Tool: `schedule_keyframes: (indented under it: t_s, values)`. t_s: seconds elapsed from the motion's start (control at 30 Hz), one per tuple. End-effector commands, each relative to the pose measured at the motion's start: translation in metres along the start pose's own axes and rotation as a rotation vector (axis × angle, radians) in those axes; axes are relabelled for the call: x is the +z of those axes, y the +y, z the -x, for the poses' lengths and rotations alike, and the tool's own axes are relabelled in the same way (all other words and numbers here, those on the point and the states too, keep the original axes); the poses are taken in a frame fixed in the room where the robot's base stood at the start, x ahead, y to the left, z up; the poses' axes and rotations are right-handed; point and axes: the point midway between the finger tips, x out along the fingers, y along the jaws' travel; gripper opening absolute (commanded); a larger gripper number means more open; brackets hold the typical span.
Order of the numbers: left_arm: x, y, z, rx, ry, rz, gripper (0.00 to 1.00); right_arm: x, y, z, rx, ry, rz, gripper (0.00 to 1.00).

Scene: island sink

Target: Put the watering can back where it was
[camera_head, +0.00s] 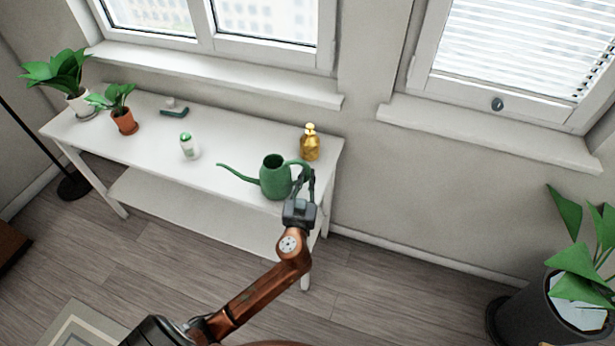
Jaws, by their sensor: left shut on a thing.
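The green watering can (274,178) is upright at the front right part of the white table (225,183), its spout pointing left. My left gripper (306,180) is at its right side, shut on its handle, which the fingers partly hide. I cannot tell whether the can's base rests on the tabletop or is slightly above it. My right gripper is not in view.
A gold bottle (310,146) stands close behind the can. A large potted plant (560,300) stands at the lower right.

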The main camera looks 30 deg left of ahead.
Motion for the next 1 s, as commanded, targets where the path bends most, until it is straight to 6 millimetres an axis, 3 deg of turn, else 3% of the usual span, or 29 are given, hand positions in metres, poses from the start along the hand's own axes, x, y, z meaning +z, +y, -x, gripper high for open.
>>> schedule_keyframes:
  t_s: [0.23,0.27,0.5,0.87,1.0]
  values:
    - [0.002,0.0,0.0,0.0,0.001,0.0,0.0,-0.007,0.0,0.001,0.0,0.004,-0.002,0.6]
    - [0.002,0.0,0.0,0.0,-0.001,0.001,0.14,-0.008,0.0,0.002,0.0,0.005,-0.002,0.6]
    - [0.002,0.0,0.0,0.0,0.0,0.001,0.29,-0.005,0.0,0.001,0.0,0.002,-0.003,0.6]
    - [-0.001,0.0,0.0,0.0,0.0,0.0,0.29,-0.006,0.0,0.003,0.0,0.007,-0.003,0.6]
    - [0.001,0.0,0.02,0.001,-0.004,0.005,0.29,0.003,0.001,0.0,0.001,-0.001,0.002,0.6]
